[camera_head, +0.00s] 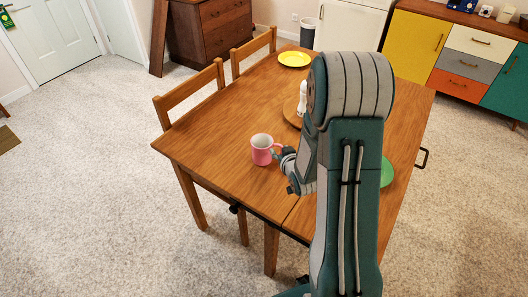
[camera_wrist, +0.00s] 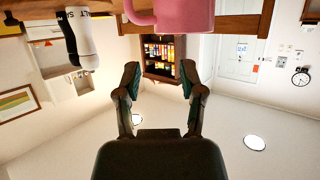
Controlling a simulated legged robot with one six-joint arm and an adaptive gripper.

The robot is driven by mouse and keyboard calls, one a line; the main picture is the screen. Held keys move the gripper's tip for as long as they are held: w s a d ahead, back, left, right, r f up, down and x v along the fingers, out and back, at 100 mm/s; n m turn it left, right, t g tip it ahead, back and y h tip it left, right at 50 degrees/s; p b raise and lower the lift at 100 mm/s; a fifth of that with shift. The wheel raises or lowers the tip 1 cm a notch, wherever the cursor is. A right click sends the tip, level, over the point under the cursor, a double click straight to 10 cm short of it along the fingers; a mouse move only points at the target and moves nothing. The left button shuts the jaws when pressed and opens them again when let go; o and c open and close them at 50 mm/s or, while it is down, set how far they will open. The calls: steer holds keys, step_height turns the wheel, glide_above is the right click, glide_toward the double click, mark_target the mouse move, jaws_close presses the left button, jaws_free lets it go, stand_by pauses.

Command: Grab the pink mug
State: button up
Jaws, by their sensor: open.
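The pink mug (camera_head: 261,156) stands upright on the wooden table (camera_head: 215,137) near its front left part, with a pale inside. In the head view my gripper (camera_head: 284,160) is just to the right of the mug, low over the table. The wrist view is upside down. There the mug (camera_wrist: 186,14) is cut off by the top edge, with its handle on the left. My gripper's two fingers (camera_wrist: 160,80) are spread with nothing between them.
A white salt shaker (camera_wrist: 83,42) stands near the mug; in the head view the shaker (camera_head: 302,100) is on a round wooden board (camera_head: 291,113). A yellow plate (camera_head: 294,59) is farther back. A green item (camera_head: 386,172) is partly behind my arm. Two chairs (camera_head: 190,92) line the left side.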

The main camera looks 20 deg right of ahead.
mark_target(271, 139)
steer(key=x, duration=1)
steer(key=shift+d, duration=0.1)
jaws_close()
